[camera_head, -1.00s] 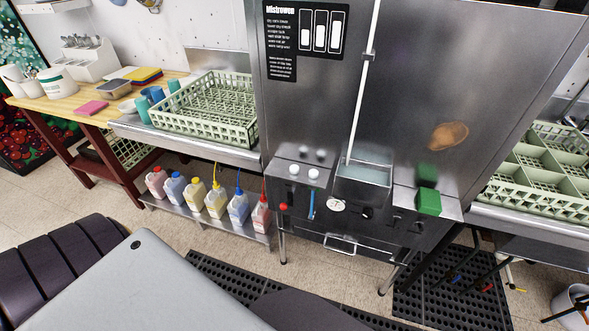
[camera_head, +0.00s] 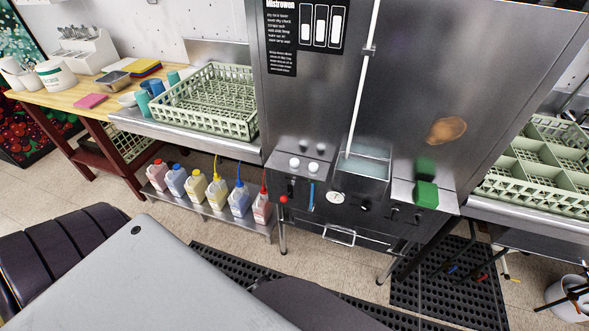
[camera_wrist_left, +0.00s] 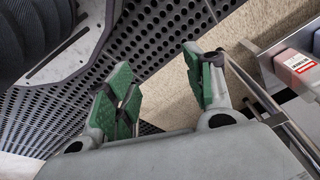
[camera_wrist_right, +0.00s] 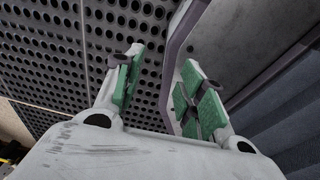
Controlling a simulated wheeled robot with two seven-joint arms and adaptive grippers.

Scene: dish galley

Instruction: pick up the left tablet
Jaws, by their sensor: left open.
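Two small white round tablets sit side by side on the steel ledge (camera_head: 300,178) at the machine's lower front, left of its open basin. The left tablet (camera_head: 294,162) is a little farther left than the right tablet (camera_head: 312,167). Their reflections show in the steel behind them. My left gripper (camera_wrist_left: 160,65) is open and empty over the floor, with a bottle at the right edge of its wrist view. My right gripper (camera_wrist_right: 161,62) is open and empty above the black mat. Neither gripper shows in the head view, and neither wrist view shows the tablets.
The steel machine (camera_head: 410,80) fills the middle. A green block (camera_head: 426,195) sits on its right ledge. Several bottles stand on a low shelf (camera_head: 210,212). Green racks (camera_head: 205,112) are on both side counters. A black perforated mat (camera_head: 440,290) covers the floor.

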